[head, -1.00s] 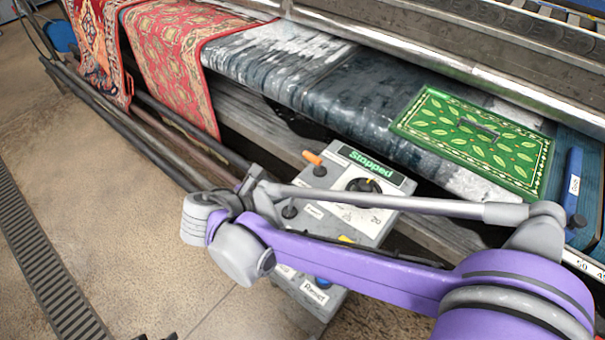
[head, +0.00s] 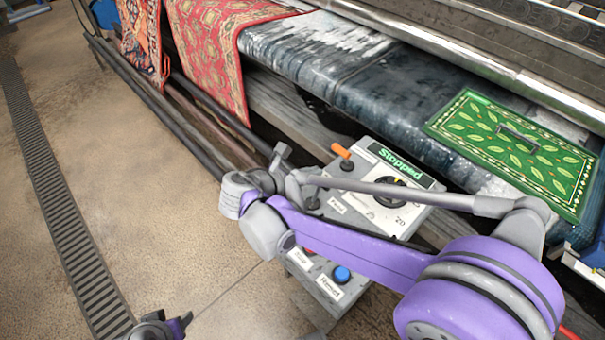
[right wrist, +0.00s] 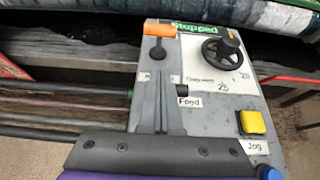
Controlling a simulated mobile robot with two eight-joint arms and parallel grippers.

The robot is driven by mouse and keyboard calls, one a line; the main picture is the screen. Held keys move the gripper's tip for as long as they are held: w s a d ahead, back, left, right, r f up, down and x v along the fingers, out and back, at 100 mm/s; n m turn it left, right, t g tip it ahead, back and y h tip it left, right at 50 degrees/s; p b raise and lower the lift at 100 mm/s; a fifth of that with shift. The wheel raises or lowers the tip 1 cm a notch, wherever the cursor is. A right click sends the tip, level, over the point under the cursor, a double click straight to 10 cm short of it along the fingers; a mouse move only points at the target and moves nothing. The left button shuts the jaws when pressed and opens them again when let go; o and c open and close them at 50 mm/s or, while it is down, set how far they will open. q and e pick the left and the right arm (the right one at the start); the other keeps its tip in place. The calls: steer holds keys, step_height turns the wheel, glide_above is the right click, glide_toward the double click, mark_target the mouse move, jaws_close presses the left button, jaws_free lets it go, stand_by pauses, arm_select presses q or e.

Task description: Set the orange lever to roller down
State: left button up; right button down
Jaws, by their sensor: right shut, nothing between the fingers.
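The orange lever (head: 341,151) stands at the top left of the grey control box (head: 325,287), on a black base. In the right wrist view the orange lever (right wrist: 158,30) is just beyond my fingertips, its handle roughly sideways. My right gripper (head: 281,153) is left of the lever in the head view, apart from it. In the right wrist view my right gripper (right wrist: 162,74) is shut, empty, and points toward the lever; its fingers hide part of the labels. My left gripper (head: 160,326) shows only partly at the bottom edge; its fingers are unclear.
The box has a "Stopped" display (head: 401,165), a black dial (right wrist: 222,49), a yellow switch (right wrist: 252,121) and a blue button (head: 342,274). Behind are the wet roller bed, a red rug (head: 215,55) and a green mat (head: 515,150). Floor at left is open.

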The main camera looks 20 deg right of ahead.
steer(key=x, duration=0.4)
steer(key=shift+w+d+r, duration=0.2)
steer(key=shift+d+r, duration=0.05)
steer(key=shift+d, duration=0.25)
steer(key=shift+w+d+r, duration=0.2)
steer(key=shift+w+d, duration=0.05)
steer(key=shift+d, duration=0.25)
steer(key=shift+w+d+r, duration=0.2)
steer(key=shift+d+r, duration=0.05)
steer(key=shift+d, duration=0.25)
steer(key=shift+d+r, duration=0.1)
